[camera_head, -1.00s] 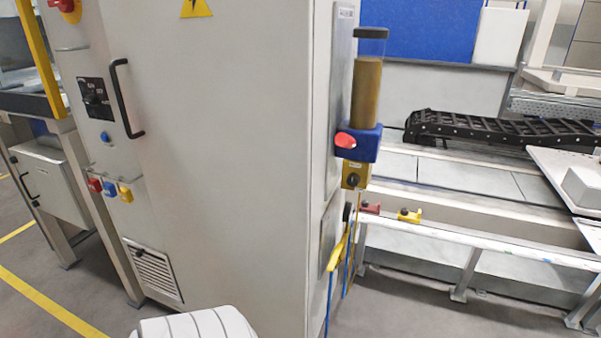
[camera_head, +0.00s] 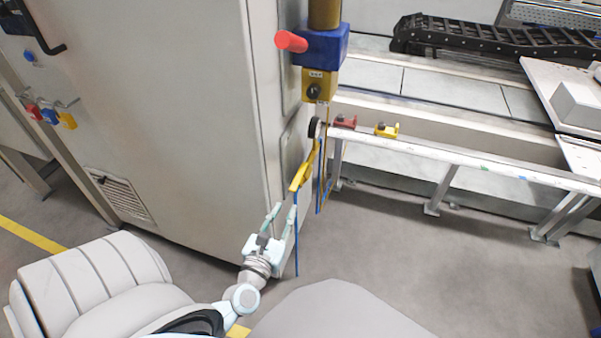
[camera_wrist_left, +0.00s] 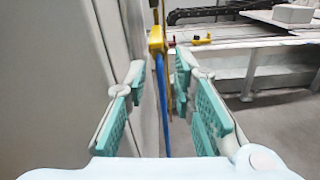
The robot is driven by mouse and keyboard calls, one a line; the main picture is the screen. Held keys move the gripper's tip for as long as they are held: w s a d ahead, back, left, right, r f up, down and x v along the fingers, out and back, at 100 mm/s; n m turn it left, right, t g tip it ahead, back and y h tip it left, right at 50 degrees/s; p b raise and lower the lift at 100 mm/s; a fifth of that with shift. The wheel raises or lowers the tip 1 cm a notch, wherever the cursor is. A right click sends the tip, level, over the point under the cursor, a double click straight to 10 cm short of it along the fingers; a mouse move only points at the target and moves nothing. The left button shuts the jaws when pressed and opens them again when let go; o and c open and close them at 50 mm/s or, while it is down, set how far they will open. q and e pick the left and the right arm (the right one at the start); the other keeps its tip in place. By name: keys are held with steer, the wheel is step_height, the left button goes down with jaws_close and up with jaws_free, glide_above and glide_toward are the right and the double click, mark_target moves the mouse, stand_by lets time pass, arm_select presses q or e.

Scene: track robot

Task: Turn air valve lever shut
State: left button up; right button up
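The yellow air valve lever (camera_head: 303,172) slants down toward me from a dark round pivot (camera_head: 313,128) on the side of the tall grey cabinet. It also shows in the left wrist view (camera_wrist_left: 156,38), ahead between the fingers. My left gripper (camera_head: 285,212) is open, below and short of the lever's lower end, apart from it. In the left wrist view its teal finger pads (camera_wrist_left: 165,95) stand wide with nothing held between them. A blue hose (camera_head: 296,240) hangs below the lever. My right gripper is not in view.
The grey cabinet (camera_head: 170,120) stands close on the left of the lever. A blue and gold unit with a red knob (camera_head: 292,41) is above it. A metal rail (camera_head: 450,152) with red and yellow blocks runs right. Floor on the right is clear.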

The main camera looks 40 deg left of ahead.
mark_target(295, 184)
arm_select(q)
steer(key=shift+n, duration=0.7)
steer(key=x, duration=0.9)
steer(key=shift+w+a+r, duration=0.25)
steer(key=shift+a+r, duration=0.1)
steer(key=shift+r, duration=0.05)
steer(key=b+x, duration=0.1)
steer(key=x, duration=0.3)
steer(key=shift+w+a, duration=0.15)
steer(key=shift+w, duration=0.25)
steer(key=c, duration=0.5)
jaws_close()
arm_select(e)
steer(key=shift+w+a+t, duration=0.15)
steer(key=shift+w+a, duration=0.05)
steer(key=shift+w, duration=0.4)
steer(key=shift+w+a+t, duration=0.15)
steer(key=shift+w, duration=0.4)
